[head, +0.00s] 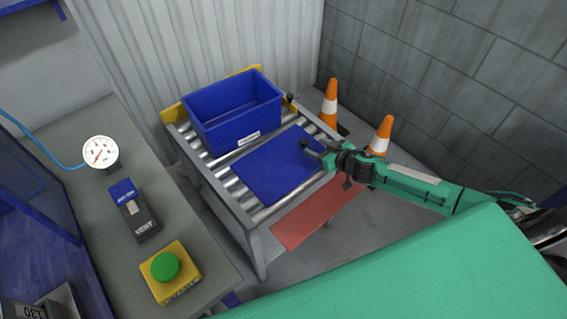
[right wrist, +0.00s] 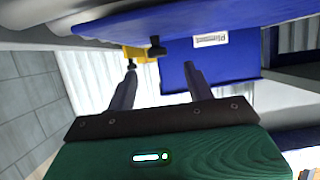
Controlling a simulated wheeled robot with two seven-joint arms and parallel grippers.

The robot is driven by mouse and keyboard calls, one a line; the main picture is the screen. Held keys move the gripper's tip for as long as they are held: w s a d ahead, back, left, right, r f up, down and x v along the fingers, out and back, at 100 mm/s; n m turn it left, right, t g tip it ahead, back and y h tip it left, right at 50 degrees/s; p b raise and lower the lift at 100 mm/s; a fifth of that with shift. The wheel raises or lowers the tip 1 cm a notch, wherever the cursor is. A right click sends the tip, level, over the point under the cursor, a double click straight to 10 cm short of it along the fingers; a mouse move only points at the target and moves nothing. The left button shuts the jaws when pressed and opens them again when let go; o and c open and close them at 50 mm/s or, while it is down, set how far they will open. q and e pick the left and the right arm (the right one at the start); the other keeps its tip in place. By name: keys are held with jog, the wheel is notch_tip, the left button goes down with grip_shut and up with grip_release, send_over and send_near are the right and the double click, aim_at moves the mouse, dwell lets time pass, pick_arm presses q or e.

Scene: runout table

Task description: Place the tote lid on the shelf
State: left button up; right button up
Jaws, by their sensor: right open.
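The tote lid, a flat blue panel (head: 272,168), lies on the roller table (head: 262,214) in front of the blue tote (head: 215,132). My right gripper (head: 312,150) is at the lid's right edge in the head view, with its jaws open. In the right wrist view the open fingers (right wrist: 160,67) point toward the tote (right wrist: 235,65), and the lid (right wrist: 170,22) spans the top of the picture. I cannot tell whether a finger touches the lid. A blue edge (head: 18,5) at the top left may be the shelf. My left gripper is out of view.
Two orange cones (head: 330,105) stand beyond the table, near the block wall (head: 455,65). A red panel (head: 315,215) lies at the table's near right side. The left bench (head: 85,210) holds a gauge (head: 100,152), a blue-and-black box (head: 133,210) and a green button (head: 166,266).

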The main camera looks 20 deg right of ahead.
aim_at(307, 143)
jog(key=shift+w+f+b, duration=0.2)
jog(key=shift+w+b, duration=0.1)
jog(key=shift+w, duration=0.05)
jog(key=b+x, duration=0.2)
jog(key=x, duration=0.1)
jog(key=shift+w+f, duration=0.3)
jog(key=shift+w, duration=0.05)
jog(key=shift+w+a+f, duration=0.1)
jog(key=shift+w+a, duration=0.05)
jog(key=shift+w, duration=0.15)
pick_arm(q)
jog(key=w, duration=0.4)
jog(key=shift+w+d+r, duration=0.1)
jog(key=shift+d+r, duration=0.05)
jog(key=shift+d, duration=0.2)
pick_arm(e)
grip_shut()
